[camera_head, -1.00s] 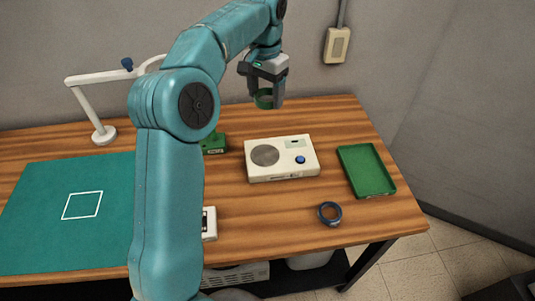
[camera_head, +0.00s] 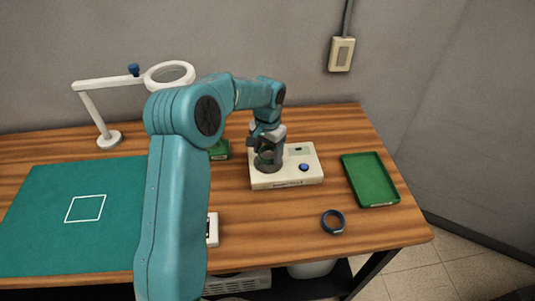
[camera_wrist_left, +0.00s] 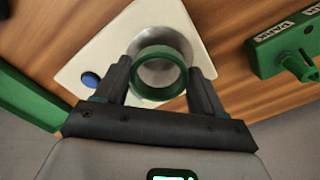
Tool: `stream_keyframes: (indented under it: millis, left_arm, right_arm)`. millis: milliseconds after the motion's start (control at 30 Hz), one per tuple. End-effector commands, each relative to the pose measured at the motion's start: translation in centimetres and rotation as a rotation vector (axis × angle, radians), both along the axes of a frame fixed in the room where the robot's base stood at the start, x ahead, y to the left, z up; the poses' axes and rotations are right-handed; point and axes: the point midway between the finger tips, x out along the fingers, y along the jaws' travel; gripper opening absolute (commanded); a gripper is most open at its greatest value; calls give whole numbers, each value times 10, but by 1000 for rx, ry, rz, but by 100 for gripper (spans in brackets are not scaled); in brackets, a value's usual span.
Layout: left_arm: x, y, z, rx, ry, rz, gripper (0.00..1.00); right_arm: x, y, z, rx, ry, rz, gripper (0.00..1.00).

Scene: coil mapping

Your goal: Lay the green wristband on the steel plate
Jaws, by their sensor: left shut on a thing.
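The green wristband (camera_wrist_left: 159,87) is a ring held between the fingers of my left gripper (camera_wrist_left: 162,85). In the head view my left gripper (camera_head: 268,156) is over the left part of the white device, shut on the wristband. The round steel plate (camera_wrist_left: 160,45) is set in the white device (camera_head: 312,173) and lies behind the wristband in the wrist view. In the head view the gripper mostly hides the plate. I cannot tell whether the wristband touches the plate. My right gripper is not in view.
A dark blue ring (camera_head: 333,221) lies on the wooden table (camera_head: 270,225). A green tray (camera_head: 369,180) is at the right, a green block (camera_head: 219,150) left of the device. A magnifier lamp (camera_head: 108,138) stands behind the green mat (camera_head: 45,225).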

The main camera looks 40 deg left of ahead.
Motion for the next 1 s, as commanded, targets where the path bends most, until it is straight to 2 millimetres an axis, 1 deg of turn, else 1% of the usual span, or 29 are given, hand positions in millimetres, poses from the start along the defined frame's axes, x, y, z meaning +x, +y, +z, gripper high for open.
stream_keyframes:
  millis: [33,133,400,567,600,667,700,933,1000]
  left_arm:
    - [-1,0,-7,-1,3,0,40]
    - [0,0,-17,-1,0,1,40]
    - [0,0,-19,0,-1,0,40]
    - [0,0,-25,0,-1,0,40]
    - [0,0,-25,0,-1,0,72]
    - [0,0,-24,0,-1,0,92]
    - [0,0,-24,0,-1,0,94]
    - [0,0,-23,0,-1,0,94]
    - [0,0,-20,0,-1,0,94]
  right_arm:
    - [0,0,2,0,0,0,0]
    - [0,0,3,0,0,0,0]
    - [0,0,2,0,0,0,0]
    - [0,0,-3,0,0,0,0]
    - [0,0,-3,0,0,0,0]
    - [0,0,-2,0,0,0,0]
    - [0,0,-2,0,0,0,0]
    - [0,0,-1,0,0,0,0]
    - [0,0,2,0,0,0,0]
